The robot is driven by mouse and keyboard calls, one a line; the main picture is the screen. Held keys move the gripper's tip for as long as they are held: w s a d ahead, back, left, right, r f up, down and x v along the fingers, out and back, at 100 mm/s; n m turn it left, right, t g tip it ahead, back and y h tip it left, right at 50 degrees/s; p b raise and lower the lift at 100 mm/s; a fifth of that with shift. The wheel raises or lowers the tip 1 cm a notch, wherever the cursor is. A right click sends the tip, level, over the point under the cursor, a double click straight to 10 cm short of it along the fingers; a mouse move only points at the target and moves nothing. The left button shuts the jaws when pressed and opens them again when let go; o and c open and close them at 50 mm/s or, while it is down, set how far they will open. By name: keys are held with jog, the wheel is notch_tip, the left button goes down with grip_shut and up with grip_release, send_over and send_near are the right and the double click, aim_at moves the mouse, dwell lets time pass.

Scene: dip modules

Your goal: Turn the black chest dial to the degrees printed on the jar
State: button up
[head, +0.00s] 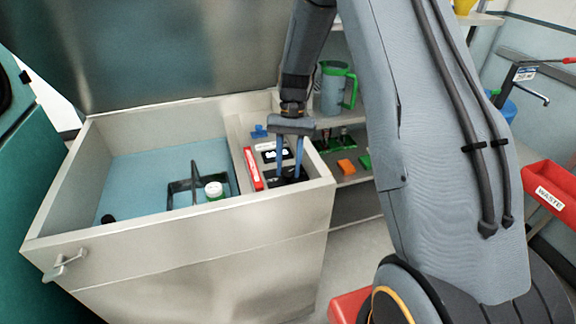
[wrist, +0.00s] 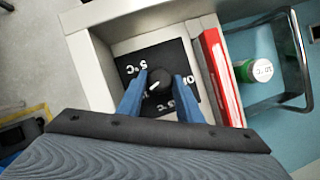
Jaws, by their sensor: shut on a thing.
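The black dial (wrist: 158,83) sits on a black plate (wrist: 128,62) with white degree marks, on the chest's right ledge. The marks seem to include 5 °C, 10 and 15 °C, partly covered by my fingers. A short white line shows on the dial; which mark it points to is hard to tell. My gripper (wrist: 160,88) is shut on the dial, one blue finger on each side; it also shows in the head view (head: 287,171). The green jar with a white lid (head: 214,190) stands inside the chest. Its lid (wrist: 262,70) carries small print that looks like 10 °C.
Shelves behind hold a green-handled jug (head: 332,88). A red waste bin (head: 550,195) is at the right.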

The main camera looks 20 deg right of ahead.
dwell(0.5)
jog(key=o, duration=1)
jog(key=b+v, duration=0.2)
jog(key=v, duration=0.6)
jog(key=shift+s, duration=0.15)
jog(key=s+n+t, duration=0.1)
jog(key=s, duration=0.5)
jog(key=s+a+n+t+h, duration=0.1)
jog(key=s+n+t, duration=0.1)
jog(key=s, duration=0.5)
jog(key=s+a+n+t+h, duration=0.1)
jog(key=s+n+t, duration=0.1)
jog(key=s, duration=0.5)
jog(key=shift+s+f, duration=0.15)
jog(key=shift+f, duration=0.05)
